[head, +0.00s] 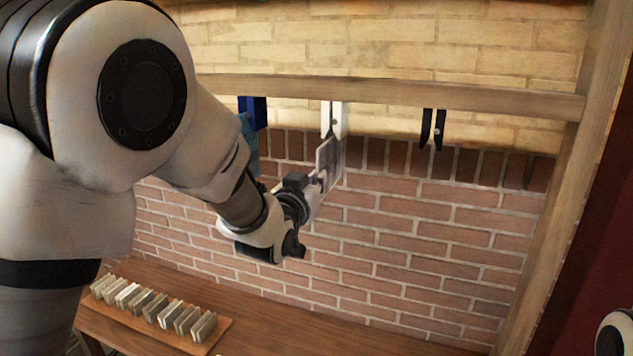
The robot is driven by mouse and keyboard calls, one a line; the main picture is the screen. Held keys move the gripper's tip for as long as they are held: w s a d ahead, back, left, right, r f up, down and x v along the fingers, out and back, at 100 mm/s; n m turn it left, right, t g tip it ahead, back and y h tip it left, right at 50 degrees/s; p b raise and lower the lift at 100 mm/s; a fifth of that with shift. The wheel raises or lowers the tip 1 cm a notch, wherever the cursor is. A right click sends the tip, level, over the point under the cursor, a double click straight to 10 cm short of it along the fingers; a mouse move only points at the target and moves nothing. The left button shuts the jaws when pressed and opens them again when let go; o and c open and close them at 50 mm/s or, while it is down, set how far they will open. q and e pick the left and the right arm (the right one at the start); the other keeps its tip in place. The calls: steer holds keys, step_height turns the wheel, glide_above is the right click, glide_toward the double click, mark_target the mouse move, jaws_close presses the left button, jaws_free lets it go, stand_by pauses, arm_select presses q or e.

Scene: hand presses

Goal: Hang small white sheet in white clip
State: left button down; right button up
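A white clip (335,118) hangs from the wooden rail in the middle of the head view. The small white sheet (328,158), greyish in this light, is upright just below the clip's jaws. Its top edge meets or overlaps the lower end of the clip; I cannot tell whether the jaws grip it. My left gripper (318,181) reaches up from the lower left and appears shut on the sheet's lower part. The fingertips are small and partly hidden. My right gripper is out of view.
A blue clip (253,112) with something blue below it hangs left, partly behind my arm. An empty-looking black clip (433,129) hangs right. A brick wall (430,230) is behind. A wooden rack (212,338) of several slabs stands on the table (300,330) below.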

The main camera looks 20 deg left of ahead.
mark_target(317, 160)
arm_select(q)
steer(key=shift+r+p, duration=0.35)
steer(key=shift+r, duration=0.7)
steer(key=shift+r, duration=0.35)
steer(key=shift+r, duration=0.65)
steer(key=c, duration=1)
jaws_free()
